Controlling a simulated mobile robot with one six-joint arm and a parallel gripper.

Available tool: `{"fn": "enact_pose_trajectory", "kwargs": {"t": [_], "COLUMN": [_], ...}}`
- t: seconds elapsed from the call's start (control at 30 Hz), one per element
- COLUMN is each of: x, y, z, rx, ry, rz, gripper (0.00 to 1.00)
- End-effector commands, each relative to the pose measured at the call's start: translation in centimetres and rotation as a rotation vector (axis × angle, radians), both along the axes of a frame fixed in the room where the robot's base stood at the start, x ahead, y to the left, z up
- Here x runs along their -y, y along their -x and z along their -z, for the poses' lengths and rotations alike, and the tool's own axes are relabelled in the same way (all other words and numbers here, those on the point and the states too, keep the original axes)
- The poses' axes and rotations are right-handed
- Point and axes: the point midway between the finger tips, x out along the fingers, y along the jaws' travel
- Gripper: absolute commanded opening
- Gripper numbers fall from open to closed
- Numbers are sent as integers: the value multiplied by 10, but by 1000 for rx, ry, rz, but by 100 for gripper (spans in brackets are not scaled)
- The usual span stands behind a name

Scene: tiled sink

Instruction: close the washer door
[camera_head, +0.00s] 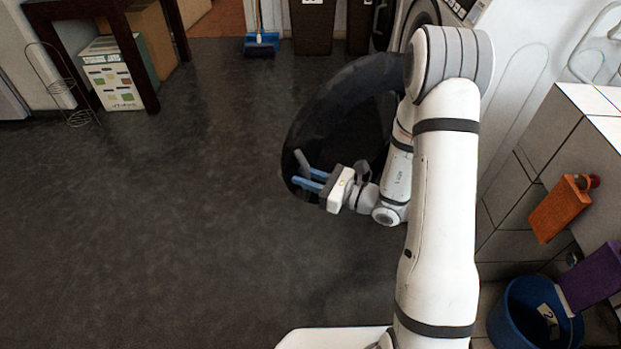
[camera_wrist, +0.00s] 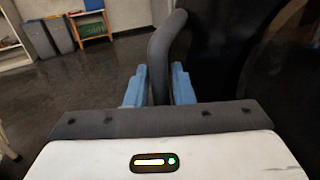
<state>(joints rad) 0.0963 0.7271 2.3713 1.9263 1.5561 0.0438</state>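The washer door (camera_head: 325,100) is a large dark round ring with a dark, see-through middle. It stands open, swung out over the floor from the white washer (camera_head: 468,8) at the top. My gripper (camera_head: 310,178) is at the door's lower left edge. A grey curved bar, apparently the door's handle (camera_head: 301,162), passes between its two blue fingers. In the wrist view the bar (camera_wrist: 163,50) runs up between the fingertips (camera_wrist: 158,84), close to both. Whether they clamp it I cannot tell. The dark door (camera_wrist: 225,50) fills the area right of the bar.
The dark floor (camera_head: 150,220) left of the door is clear. A tiled block (camera_head: 520,190), an orange object (camera_head: 560,208) and a blue bucket (camera_head: 535,310) stand at the right. A table with boxes (camera_head: 112,75) and a wire rack (camera_head: 65,85) are at the upper left.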

Motion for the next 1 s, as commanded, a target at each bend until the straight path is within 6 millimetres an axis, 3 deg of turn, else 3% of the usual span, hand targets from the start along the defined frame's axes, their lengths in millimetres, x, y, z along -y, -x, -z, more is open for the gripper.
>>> {"fn": "enact_pose_trajectory", "kwargs": {"t": [0.2,0.47,0.77,0.8,1.0], "x": [0,-1,-1,9,0], "y": [0,0,0,0,-4], "z": [0,0,0,0,-1], "rx": [0,0,0,0,3], "ry": [0,0,0,1,0], "rz": [-1,-2,-2,0,4], "gripper": [21,0,0,0,0]}}
